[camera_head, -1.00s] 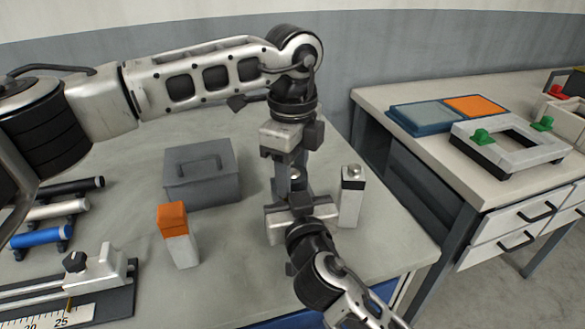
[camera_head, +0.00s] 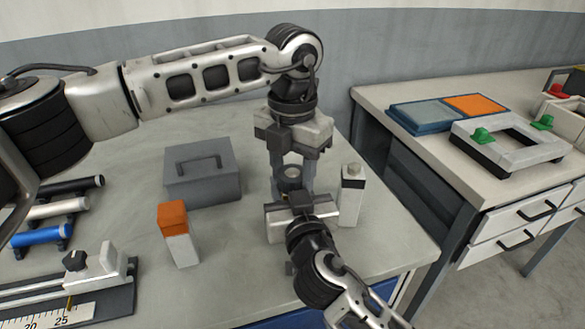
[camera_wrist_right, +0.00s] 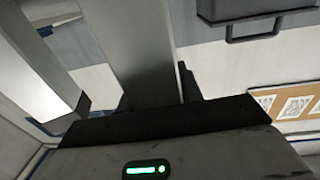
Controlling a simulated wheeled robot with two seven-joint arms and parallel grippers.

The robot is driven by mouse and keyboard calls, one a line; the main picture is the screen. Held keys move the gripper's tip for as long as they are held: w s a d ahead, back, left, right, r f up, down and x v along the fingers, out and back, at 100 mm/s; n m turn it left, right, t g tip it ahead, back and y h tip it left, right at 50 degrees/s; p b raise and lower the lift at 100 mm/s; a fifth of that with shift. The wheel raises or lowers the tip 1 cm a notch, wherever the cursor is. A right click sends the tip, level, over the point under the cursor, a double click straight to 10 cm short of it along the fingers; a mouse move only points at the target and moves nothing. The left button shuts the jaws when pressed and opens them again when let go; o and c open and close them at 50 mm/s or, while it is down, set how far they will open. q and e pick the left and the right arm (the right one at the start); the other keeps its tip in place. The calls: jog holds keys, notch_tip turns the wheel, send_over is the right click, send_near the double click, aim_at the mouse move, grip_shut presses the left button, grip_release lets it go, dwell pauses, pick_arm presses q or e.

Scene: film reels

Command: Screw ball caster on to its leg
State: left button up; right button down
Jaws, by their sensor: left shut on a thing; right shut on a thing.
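In the head view a small round grey piece with a dark rim, seemingly the ball caster (camera_head: 291,172), sits between my two facing grippers. My left gripper (camera_head: 292,163) points down from above and is shut on it. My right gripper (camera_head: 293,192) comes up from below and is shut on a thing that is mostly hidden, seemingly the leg. I cannot tell how far the caster is seated on it. In the right wrist view a broad grey upright shape (camera_wrist_right: 130,50) stands in front of the palm; I cannot tell whether it is finger or leg.
A grey handled box (camera_head: 203,172) and an orange-topped white block (camera_head: 178,235) stand left of the grippers. A ruled slide fixture (camera_head: 100,290) lies front left. A second table (camera_head: 400,95) is at right.

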pick_arm(q)
jog(key=o, duration=1.1)
jog(key=shift+r, duration=0.1)
jog(key=shift+r, duration=2.2)
jog(key=shift+c, duration=0.6)
